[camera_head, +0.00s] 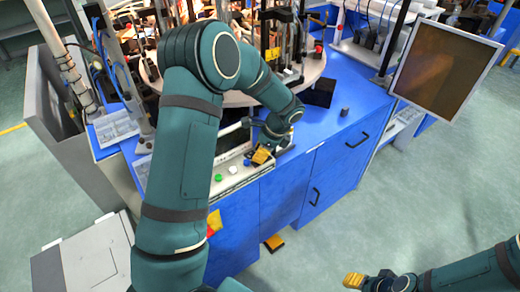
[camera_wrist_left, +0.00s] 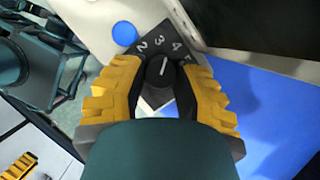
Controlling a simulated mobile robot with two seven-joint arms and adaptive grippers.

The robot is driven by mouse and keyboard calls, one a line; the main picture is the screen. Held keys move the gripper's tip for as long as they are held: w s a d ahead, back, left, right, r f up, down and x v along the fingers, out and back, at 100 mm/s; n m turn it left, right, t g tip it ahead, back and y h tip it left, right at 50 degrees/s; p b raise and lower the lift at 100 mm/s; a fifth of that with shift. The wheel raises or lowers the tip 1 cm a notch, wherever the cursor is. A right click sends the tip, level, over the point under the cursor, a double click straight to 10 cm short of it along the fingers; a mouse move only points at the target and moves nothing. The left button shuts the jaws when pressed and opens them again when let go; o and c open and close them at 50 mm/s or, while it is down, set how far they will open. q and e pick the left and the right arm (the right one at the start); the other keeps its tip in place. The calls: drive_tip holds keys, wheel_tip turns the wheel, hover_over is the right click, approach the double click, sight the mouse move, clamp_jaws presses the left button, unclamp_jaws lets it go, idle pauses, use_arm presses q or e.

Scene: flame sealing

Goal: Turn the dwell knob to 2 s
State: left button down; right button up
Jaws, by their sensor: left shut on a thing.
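The dwell knob (camera_wrist_left: 160,70) is black with a white pointer line, on a dark dial plate (camera_wrist_left: 155,43) marked 2, 3, 4 and 5. In the left wrist view its pointer is up, close to the 3. My left gripper (camera_wrist_left: 161,82) is shut on the knob, one yellow finger on each side. In the head view my left gripper (camera_head: 262,155) is at the right end of the control panel (camera_head: 228,185) and hides the knob. My right gripper (camera_head: 354,281) is low at the right, away from the bench; its opening is unclear.
A blue button (camera_wrist_left: 124,33) is beside the dial; green (camera_head: 218,177) and white (camera_head: 232,169) buttons are farther left. A round turntable (camera_head: 235,98) with fixtures stands behind. A small dark block (camera_head: 345,112) is on the blue bench top (camera_head: 335,125). A monitor (camera_head: 443,67) stands at right.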

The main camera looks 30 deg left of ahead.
use_arm(q)
drive_tip(key=shift+n+g+h+p, duration=0.3)
drive_tip(key=shift+n+g+p, duration=0.15)
drive_tip(key=shift+n, duration=0.55)
drive_tip(key=c, duration=0.9)
unclamp_jaws()
drive_tip(key=shift+w+f, duration=0.1)
drive_tip(key=v, duration=1.2)
drive_tip(key=shift+a, duration=0.1)
